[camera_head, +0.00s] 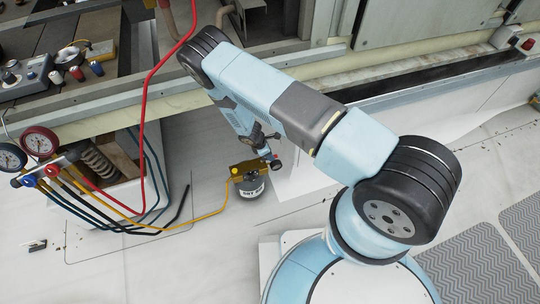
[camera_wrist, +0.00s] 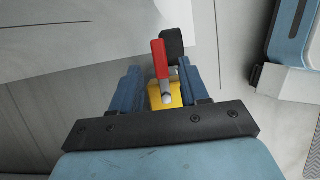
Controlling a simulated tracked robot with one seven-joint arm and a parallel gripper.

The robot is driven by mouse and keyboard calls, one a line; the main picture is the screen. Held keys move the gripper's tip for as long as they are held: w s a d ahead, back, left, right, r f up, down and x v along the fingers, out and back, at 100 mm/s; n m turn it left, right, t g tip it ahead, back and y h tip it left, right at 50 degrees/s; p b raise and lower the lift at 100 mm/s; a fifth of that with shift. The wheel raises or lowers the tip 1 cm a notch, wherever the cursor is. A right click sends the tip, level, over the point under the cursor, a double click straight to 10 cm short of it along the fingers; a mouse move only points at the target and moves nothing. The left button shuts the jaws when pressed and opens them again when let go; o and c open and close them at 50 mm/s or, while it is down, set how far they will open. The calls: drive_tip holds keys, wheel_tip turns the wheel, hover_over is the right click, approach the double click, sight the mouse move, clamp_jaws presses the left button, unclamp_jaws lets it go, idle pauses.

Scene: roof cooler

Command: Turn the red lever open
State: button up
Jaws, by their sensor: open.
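The red lever (camera_wrist: 160,58) shows in the wrist view, on a yellow valve body (camera_wrist: 174,97) with a silver pivot at its lower end. A black knob (camera_wrist: 172,45) is just beyond it. My gripper (camera_wrist: 161,68) is open, its two blue fingers on either side of the yellow body and the lower lever, with gaps visible. In the head view the yellow valve (camera_head: 247,168) sits on top of a dark can (camera_head: 251,188) on the pale floor, below my arm's end.
A yellow hose (camera_head: 210,213) runs from the valve to a gauge set with a red gauge (camera_head: 40,142) at left. Other hoses lie on the floor and a red hose (camera_head: 145,105) rises. An open machine housing (camera_head: 170,100) stands behind. The floor to the front left is mostly clear.

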drive_tip(key=shift+x, duration=1.25)
clamp_jaws()
